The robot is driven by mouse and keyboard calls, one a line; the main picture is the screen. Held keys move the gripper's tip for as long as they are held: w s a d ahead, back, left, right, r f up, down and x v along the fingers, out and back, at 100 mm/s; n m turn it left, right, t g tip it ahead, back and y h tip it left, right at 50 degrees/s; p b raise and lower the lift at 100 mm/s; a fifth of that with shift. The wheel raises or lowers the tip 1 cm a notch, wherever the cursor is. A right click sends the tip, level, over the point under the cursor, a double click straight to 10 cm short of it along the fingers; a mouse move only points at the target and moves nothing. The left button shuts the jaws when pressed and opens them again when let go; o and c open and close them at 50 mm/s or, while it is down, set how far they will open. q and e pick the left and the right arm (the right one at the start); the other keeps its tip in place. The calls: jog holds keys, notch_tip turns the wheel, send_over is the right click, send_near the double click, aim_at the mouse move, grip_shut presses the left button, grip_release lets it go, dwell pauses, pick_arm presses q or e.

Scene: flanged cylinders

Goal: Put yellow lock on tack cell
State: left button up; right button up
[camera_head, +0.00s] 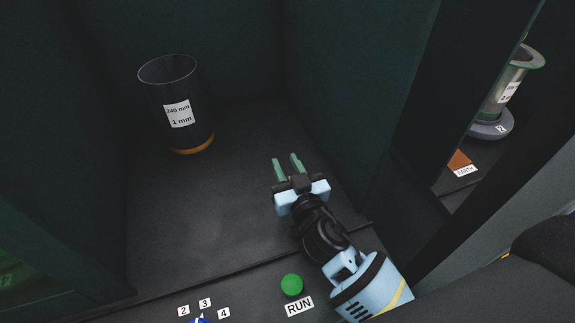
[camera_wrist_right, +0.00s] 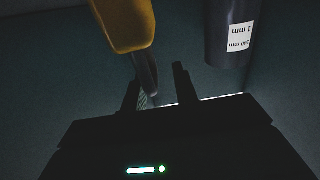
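My right gripper (camera_head: 287,164) reaches over the floor of a dark alcove, with its two green fingers apart and nothing visible between them in the head view. In the wrist view, the fingers (camera_wrist_right: 157,92) are also apart. A yellow rounded body (camera_wrist_right: 128,25) with a grey part below it hangs into the upper left of that view, its grey end near the fingers. I cannot tell whether it is the yellow lock or whether it touches the fingers. The head view does not show it. No label names the tack cell. My left gripper is out of view.
A dark see-through cylinder (camera_head: 168,90) labelled 240 mm, 1 mm stands left in the alcove; it also shows in the wrist view (camera_wrist_right: 222,45). A green button (camera_head: 292,284) labelled RUN is in front. A flanged cylinder (camera_head: 505,85) stands in the right bay, near an EARTH label.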

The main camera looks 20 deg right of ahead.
jog(key=shift+s+f, duration=0.1)
jog(key=shift+f, duration=0.35)
jog(key=shift+r, duration=0.15)
jog(key=s+r, duration=0.1)
jog(key=s, duration=1)
jog(key=shift+s+d+r+b, duration=0.2)
jog(key=shift+s+b, duration=0.15)
